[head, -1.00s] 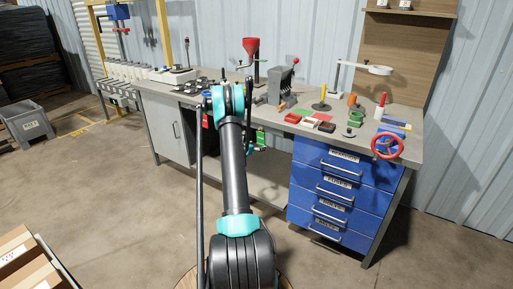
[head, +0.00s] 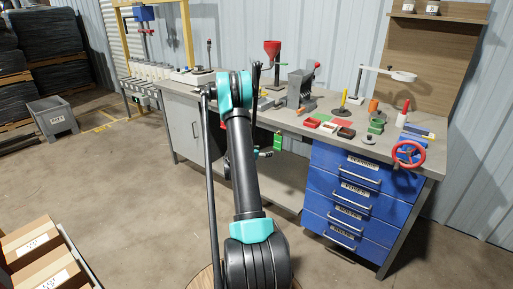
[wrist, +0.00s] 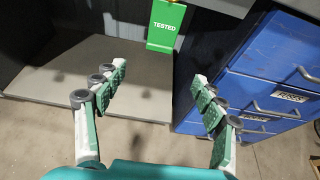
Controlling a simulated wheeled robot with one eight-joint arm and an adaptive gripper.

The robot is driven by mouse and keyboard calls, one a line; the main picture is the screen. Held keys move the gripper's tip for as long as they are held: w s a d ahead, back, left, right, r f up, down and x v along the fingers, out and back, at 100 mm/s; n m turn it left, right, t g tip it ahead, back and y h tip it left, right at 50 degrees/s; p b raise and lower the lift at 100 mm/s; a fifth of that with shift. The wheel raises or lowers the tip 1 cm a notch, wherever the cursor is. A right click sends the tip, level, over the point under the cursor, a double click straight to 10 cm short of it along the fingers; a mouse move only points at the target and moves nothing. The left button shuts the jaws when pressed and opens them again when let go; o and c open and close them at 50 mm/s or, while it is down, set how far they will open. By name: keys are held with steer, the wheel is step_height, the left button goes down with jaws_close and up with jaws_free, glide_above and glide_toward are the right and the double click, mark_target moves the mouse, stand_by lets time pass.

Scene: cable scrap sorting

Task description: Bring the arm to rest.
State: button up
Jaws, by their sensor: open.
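My black and teal arm (head: 245,165) reaches forward from the bottom of the head view to the front of the workbench (head: 225,105). In the wrist view my gripper (wrist: 158,82) is open, its two green-padded fingers apart with nothing between them. In the head view the gripper is mostly hidden behind the arm; a small part shows below the bench top. A green TESTED tag (wrist: 166,27) hangs beyond the fingers, apart from them. It also shows in the head view (head: 278,143).
Blue drawers (head: 350,195) stand right of the arm, under the bench top. The bench carries a red funnel (head: 273,48), small trays (head: 328,127) and a red handwheel (head: 408,154). Cardboard boxes (head: 38,250) are at the lower left. The floor on the left is mostly clear.

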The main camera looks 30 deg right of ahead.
steer(key=s+a+r+m+y, duration=0.3)
steer(key=s+a+r+m, duration=0.25)
steer(key=a, duration=0.45)
steer(key=s+a+r+m+y, duration=0.3)
steer(key=s+a+r+m, duration=0.25)
steer(key=a, duration=0.35)
steer(key=s+a+f+m+y, duration=0.1)
steer(key=s+a+m+y, duration=0.2)
steer(key=s+a, duration=0.8)
steer(key=s+a+f+m+g+y, duration=0.1)
steer(key=s+a+m+y, duration=0.2)
steer(key=s+a+m, duration=0.5)
steer(key=s+a, duration=0.3)
steer(key=s, duration=0.3)
steer(key=shift+s+a+f+y, duration=0.2)
steer(key=shift+f+y, duration=0.1)
steer(key=shift+y, duration=0.1)
